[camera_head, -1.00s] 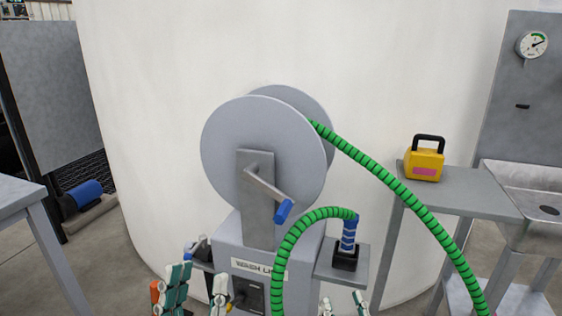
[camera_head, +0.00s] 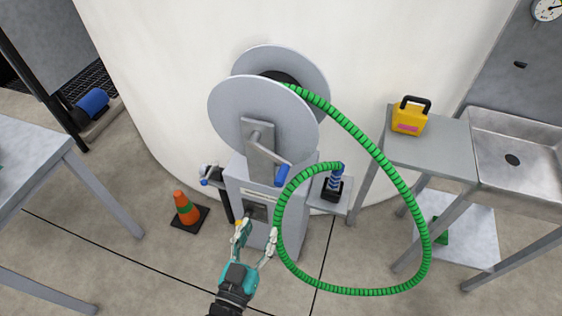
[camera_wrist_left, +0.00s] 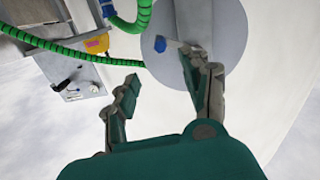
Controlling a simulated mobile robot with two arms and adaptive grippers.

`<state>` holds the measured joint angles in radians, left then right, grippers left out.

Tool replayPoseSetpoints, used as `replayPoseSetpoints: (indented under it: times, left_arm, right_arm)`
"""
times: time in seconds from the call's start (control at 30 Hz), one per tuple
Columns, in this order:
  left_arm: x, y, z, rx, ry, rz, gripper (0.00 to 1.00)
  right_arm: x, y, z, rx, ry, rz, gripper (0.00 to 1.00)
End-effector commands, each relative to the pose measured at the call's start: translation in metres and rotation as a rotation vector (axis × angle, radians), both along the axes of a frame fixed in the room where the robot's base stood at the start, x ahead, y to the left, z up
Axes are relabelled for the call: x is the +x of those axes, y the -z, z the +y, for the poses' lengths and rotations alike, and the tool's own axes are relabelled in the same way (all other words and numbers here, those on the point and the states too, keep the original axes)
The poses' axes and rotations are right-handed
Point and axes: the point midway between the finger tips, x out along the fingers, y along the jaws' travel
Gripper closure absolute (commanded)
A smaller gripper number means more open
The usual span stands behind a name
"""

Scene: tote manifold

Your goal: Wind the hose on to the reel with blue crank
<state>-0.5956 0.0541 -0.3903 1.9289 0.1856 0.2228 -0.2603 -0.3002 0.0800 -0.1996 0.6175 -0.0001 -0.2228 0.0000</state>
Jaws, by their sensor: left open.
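The grey reel (camera_head: 262,115) stands upright on a grey pedestal, with the blue crank (camera_head: 283,175) on its near face. The green hose (camera_head: 400,190) runs from the reel, loops down to the floor and back up to a blue nozzle (camera_head: 336,180) in a black holder beside the pedestal. My left gripper (camera_head: 254,240) is open and empty, low in front of the pedestal. In the left wrist view the open fingers (camera_wrist_left: 165,95) show with the reel (camera_wrist_left: 215,40) and blue crank handle (camera_wrist_left: 160,44) beyond them, apart from the fingers. My right gripper is not in view.
An orange and green cone (camera_head: 186,210) stands on the floor left of the pedestal. A grey table (camera_head: 40,160) is at the left. A yellow box (camera_head: 409,118) sits on a side table next to a sink (camera_head: 515,150). A large white tank stands behind.

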Motion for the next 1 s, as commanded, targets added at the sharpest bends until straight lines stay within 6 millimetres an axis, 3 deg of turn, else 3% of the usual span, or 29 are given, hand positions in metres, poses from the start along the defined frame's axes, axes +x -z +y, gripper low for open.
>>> replayPoseSetpoints:
  times: [0.7,1.0]
  left_arm:
    - [0.136,-0.002,-0.043,-0.002,-0.002,-0.007,0.52]
    - [0.161,-0.001,-0.051,-0.001,-0.002,-0.005,0.52]
  right_arm:
    - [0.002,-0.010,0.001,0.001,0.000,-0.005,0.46]
    - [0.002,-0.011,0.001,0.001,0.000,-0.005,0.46]
